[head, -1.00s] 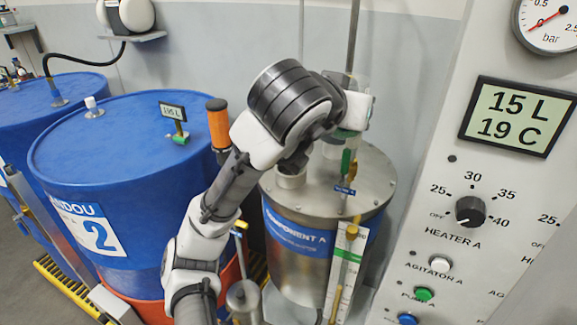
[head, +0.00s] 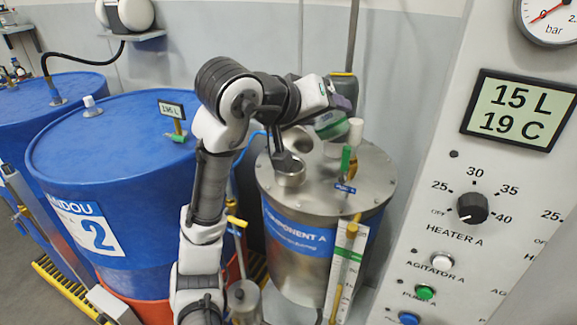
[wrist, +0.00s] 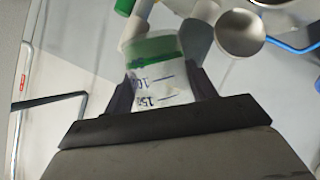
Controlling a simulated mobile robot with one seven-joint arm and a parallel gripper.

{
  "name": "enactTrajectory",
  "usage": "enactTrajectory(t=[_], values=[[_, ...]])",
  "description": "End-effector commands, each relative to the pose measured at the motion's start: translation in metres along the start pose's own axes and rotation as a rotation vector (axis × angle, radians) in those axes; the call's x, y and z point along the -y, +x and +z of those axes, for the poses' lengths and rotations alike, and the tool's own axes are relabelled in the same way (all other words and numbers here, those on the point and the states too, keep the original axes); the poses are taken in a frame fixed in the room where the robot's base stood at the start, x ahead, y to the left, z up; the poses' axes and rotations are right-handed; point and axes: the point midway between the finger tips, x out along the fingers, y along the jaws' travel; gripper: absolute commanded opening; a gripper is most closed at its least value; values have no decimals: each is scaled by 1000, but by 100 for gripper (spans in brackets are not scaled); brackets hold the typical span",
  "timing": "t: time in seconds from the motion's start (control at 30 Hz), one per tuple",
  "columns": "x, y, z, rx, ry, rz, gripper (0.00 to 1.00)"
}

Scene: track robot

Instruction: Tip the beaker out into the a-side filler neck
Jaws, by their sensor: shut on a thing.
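My gripper (head: 338,103) is shut on the beaker (head: 331,125), a clear cup with a green band or green contents; I cannot tell which. In the wrist view the beaker (wrist: 158,75) sits between the fingers, its printed marks upside down. In the head view it is tilted, above the lid of the Component A tank (head: 350,180). The a-side filler neck (head: 290,174), a short steel cup on that lid, stands below and left of the beaker, apart from it. No stream shows.
A green-handled valve (head: 346,158) and a white-topped post (head: 355,132) stand close to the beaker. A large blue drum (head: 110,150) is on the left. The control panel (head: 480,260) is on the right. A round pale bowl-like part (wrist: 240,35) shows in the wrist view.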

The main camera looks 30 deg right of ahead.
Motion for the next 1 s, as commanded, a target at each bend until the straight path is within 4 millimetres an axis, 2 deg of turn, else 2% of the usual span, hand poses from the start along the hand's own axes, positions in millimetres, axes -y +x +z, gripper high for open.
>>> enactTrajectory(t=[0.23,0.47,0.6,1.0], values=[[9,4,3,36,-145,61,32],[1,-2,-5,68,-279,118,32],[6,2,0,86,-349,148,32],[8,3,2,111,-454,191,32]])
